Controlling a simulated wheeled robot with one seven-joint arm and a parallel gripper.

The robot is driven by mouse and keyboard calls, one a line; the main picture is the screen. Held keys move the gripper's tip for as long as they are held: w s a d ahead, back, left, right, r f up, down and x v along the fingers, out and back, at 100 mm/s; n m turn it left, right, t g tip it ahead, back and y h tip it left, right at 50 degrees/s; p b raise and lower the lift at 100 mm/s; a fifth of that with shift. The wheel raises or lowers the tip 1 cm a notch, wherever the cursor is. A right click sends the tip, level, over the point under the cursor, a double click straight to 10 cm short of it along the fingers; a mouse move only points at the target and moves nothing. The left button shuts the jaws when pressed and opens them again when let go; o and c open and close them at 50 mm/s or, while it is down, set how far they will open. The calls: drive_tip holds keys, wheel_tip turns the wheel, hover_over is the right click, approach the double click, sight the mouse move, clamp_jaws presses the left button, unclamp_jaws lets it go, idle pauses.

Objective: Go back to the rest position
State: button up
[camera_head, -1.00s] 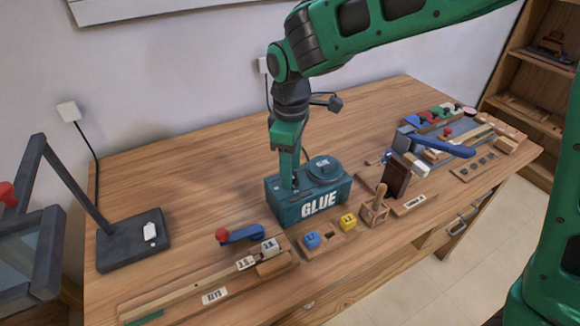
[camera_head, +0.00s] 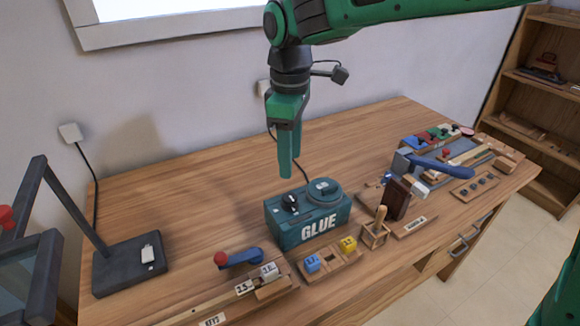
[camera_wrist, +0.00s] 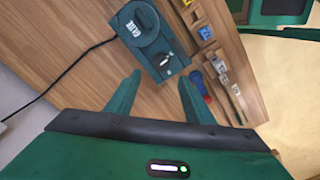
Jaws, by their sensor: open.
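My gripper (camera_head: 287,165) hangs fingers-down above the back left part of the teal glue box (camera_head: 308,222), apart from it. In the wrist view the two green fingers (camera_wrist: 155,95) are spread with nothing between them. The glue box also shows in the wrist view (camera_wrist: 143,45), beyond the fingers. It has a round lid and a small black knob or switch (camera_head: 290,202) on top.
The wooden table (camera_head: 180,200) carries a red-knobbed blue lever (camera_head: 238,259), a blue cube (camera_head: 312,263), a yellow cube (camera_head: 348,245) and a blue-handled hammer (camera_head: 440,166). A dark lamp-like stand (camera_head: 130,265) is at left.

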drive_tip(key=shift+r, duration=0.25)
drive_tip(key=shift+d, duration=0.1)
drive_tip(key=s+d+m, duration=0.2)
drive_tip(key=d+m, duration=0.4)
drive_tip(key=d, duration=0.9)
drive_tip(key=s+d+m, duration=0.2)
drive_tip(key=d+m, duration=0.3)
drive_tip(key=d, duration=1.1)
drive_tip(key=s+d+f+m, duration=0.3)
drive_tip(key=s+d+m, duration=0.2)
drive_tip(key=s, duration=0.4)
drive_tip(key=s+d+f+m, duration=0.3)
drive_tip(key=s+d+m, duration=0.3)
drive_tip(key=s+d, duration=0.2)
drive_tip(key=shift+s+f, duration=0.4)
drive_tip(key=shift+s, duration=0.25)
